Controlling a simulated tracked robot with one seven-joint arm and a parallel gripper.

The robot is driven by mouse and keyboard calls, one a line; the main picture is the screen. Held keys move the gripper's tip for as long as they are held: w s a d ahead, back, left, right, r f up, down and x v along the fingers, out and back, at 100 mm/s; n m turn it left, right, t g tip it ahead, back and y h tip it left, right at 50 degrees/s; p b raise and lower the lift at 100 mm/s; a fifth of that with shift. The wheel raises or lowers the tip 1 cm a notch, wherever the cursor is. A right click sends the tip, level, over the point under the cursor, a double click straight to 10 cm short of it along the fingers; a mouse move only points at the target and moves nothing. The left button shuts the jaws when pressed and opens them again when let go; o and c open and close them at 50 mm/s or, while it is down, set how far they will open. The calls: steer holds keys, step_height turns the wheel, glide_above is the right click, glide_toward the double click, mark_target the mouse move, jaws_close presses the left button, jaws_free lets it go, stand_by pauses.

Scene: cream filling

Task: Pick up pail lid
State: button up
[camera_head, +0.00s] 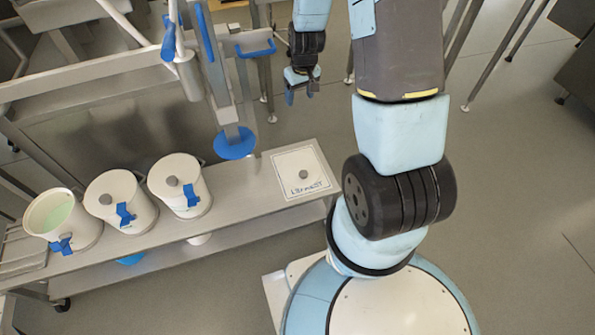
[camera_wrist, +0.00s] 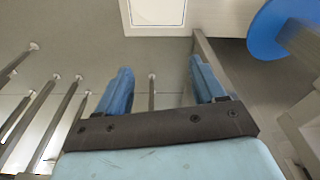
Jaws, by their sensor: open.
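Two white pails stand on the bench with round white lids on them, each lid with a grey knob: the middle pail's lid (camera_head: 112,185) and the right pail's lid (camera_head: 180,167). The left pail (camera_head: 40,222) is open and shows pale green contents. My gripper (camera_head: 301,90) is open and empty, in the air beyond the bench, apart from the lids. Its two blue fingers show in the wrist view (camera_wrist: 160,75).
A metal machine with a blue round disc (camera_head: 235,145) hangs above the bench (camera_head: 243,187), between the right pail and the square piece. The disc also shows in the wrist view (camera_wrist: 268,30). Metal table legs stand behind.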

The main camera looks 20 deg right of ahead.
step_height(320, 180, down, 12)
steer(key=s+g, duration=0.1)
steer(key=s, duration=0.1)
glide_above(304, 173)
steer(key=shift+n+g, duration=0.3)
steer(key=shift+n, duration=0.1)
steer(key=f, duration=1.9)
steer(key=shift+d, duration=0.2)
steer(key=shift+a+f, duration=0.15)
steer(key=shift+f, duration=1.15)
steer(key=shift+a+f, duration=0.1)
steer(key=shift+f, duration=1.2)
steer(key=c, duration=1.2)
